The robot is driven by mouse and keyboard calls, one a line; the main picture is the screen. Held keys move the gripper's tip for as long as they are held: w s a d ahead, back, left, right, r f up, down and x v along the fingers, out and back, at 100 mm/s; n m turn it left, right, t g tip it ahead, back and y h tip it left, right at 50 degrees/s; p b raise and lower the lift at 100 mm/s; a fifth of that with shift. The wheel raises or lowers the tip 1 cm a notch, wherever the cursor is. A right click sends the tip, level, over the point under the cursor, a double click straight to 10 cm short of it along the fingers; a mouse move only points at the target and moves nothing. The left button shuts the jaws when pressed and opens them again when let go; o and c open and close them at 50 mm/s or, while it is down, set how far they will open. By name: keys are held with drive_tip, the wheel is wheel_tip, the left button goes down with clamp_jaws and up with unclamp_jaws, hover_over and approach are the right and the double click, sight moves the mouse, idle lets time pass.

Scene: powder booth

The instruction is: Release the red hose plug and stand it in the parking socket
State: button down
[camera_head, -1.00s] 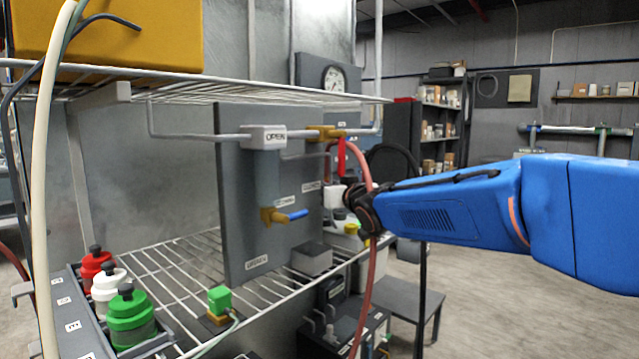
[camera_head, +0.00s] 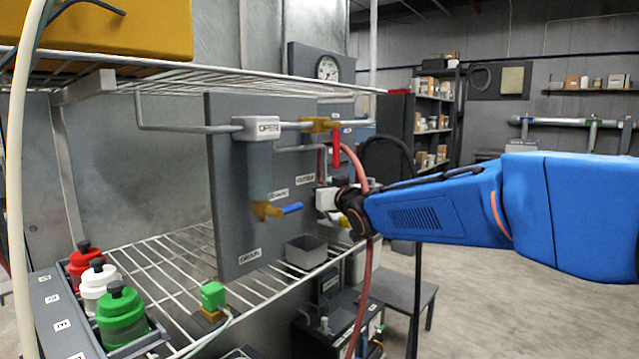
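A red hose (camera_head: 369,270) arches from the upper right of the grey panel (camera_head: 232,190) and hangs down past my gripper. My gripper (camera_head: 328,200) is at the right edge of the panel, next to the hose. A small white block shows at its tip; I cannot tell whether it is a finger or part of the fitting. The fingers are too small and hidden to tell open from shut. The red hose plug cannot be made out apart from the gripper. I cannot identify the parking socket with certainty.
A yellow valve with a red handle (camera_head: 336,155) hangs above my gripper; a valve with a blue handle (camera_head: 292,208) is left of it. A grey open bin (camera_head: 306,252) stands on the wire shelf (camera_head: 180,262). Bottles (camera_head: 122,318) and a green block (camera_head: 213,295) are at left.

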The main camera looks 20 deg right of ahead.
drive_tip(key=shift+f, duration=1.2)
drive_tip(key=shift+f, duration=0.4)
idle(0.6)
drive_tip(key=c, duration=1.6)
unclamp_jaws()
drive_tip(key=shift+o, duration=0.2)
